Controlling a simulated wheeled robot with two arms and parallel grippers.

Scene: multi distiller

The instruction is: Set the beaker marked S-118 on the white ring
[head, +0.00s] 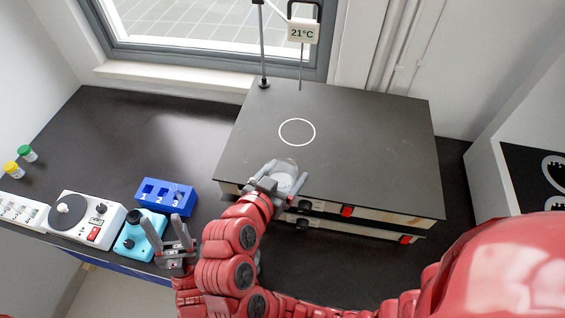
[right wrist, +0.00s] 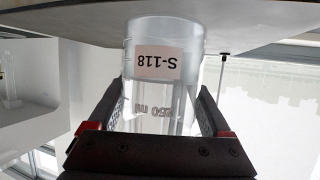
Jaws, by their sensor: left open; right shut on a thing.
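The beaker (head: 286,171) is clear and sits between the fingers of my right gripper (head: 279,184), at the front edge of the dark plate. In the right wrist view the beaker (right wrist: 165,93) carries a white label reading S-118, upside down in the picture, with a 250 ml mark. The fingers of my right gripper (right wrist: 157,115) are shut on its sides. The white ring (head: 297,132) is bare on the plate top, just beyond the beaker. My left gripper (head: 178,242) is open and empty near the counter's front edge. I cannot tell the beaker's height above the plate.
The dark plate (head: 385,140) has clear room around the ring. A stand rod (head: 262,50) and a 21°C display (head: 302,32) are behind it. A blue numbered rack (head: 165,195), a cyan device (head: 140,235) and a white stirrer (head: 87,218) are left.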

